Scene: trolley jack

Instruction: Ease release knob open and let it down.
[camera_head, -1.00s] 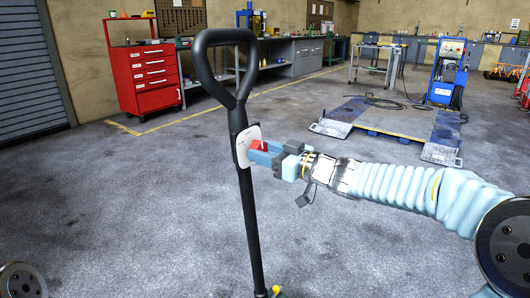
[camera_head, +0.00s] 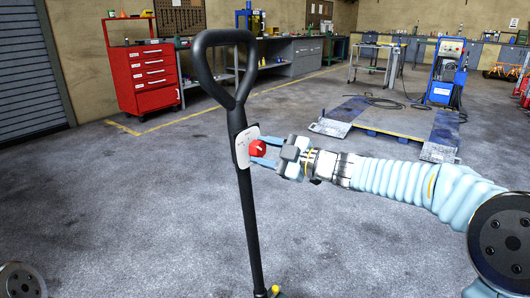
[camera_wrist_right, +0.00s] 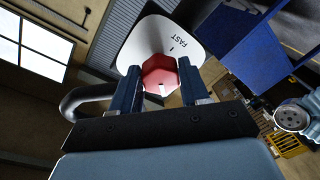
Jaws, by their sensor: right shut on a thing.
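The red release knob (camera_head: 258,148) sits on a white plate (camera_head: 243,153) on the black jack handle (camera_head: 247,205). The handle stands nearly upright with a loop grip at its top. My right gripper (camera_head: 266,149) comes in from the right, its blue fingers on either side of the knob and shut on it. In the right wrist view the faceted knob (camera_wrist_right: 160,75) lies between the two fingers (camera_wrist_right: 160,88), with a white mark on its face. The white plate (camera_wrist_right: 165,42) there reads "FAST". My left gripper does not show.
A blue-edged lift platform (camera_head: 390,124) lies on the floor behind my right arm. A red tool cabinet (camera_head: 145,78) and grey workbenches (camera_head: 290,58) stand at the back. The grey floor around the handle is clear.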

